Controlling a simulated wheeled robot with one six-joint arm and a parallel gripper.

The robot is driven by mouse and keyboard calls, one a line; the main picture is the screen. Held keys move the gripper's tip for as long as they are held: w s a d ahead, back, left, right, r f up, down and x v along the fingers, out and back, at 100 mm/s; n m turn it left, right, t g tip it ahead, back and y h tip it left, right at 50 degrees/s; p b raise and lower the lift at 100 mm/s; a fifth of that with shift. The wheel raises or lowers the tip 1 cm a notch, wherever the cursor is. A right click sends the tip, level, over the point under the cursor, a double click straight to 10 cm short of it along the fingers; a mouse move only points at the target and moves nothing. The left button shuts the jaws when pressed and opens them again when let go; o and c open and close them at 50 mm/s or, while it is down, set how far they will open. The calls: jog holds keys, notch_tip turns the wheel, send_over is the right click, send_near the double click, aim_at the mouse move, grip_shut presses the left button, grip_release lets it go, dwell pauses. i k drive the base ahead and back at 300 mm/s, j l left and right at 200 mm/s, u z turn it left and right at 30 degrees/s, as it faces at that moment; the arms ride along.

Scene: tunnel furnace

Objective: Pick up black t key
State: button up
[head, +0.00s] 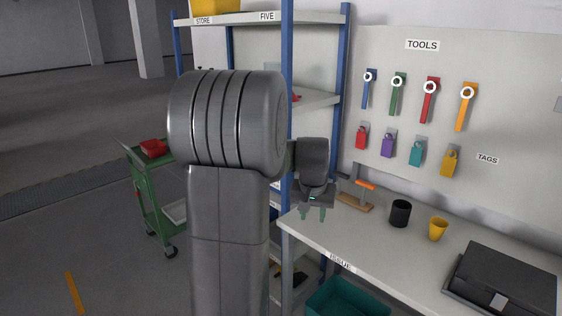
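My gripper (313,214) hangs over the left end of the workbench (372,258), with its two greenish fingertips apart and nothing seen between them. Behind and to the right of it is a brown wooden block (355,202) with an orange-handled tool (365,185) at it. I cannot make out a black T key for certain. A small dark item (290,274) lies low behind the bench's left leg, too small to identify. My arm hides much of the middle of the view.
A black cup (400,213), a yellow cup (438,229) and a black case (503,280) stand on the bench. A teal bin (347,298) is below. A green cart (146,205) stands left. Coloured tools (397,94) and tags (416,153) hang on the wall board.

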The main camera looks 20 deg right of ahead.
aim_at(342, 174)
jog(key=i+j+z, duration=0.1)
jog(key=i, duration=0.45)
jog(key=i+j+z, duration=0.15)
jog(key=i, duration=0.4)
jog(key=i+z, duration=0.75)
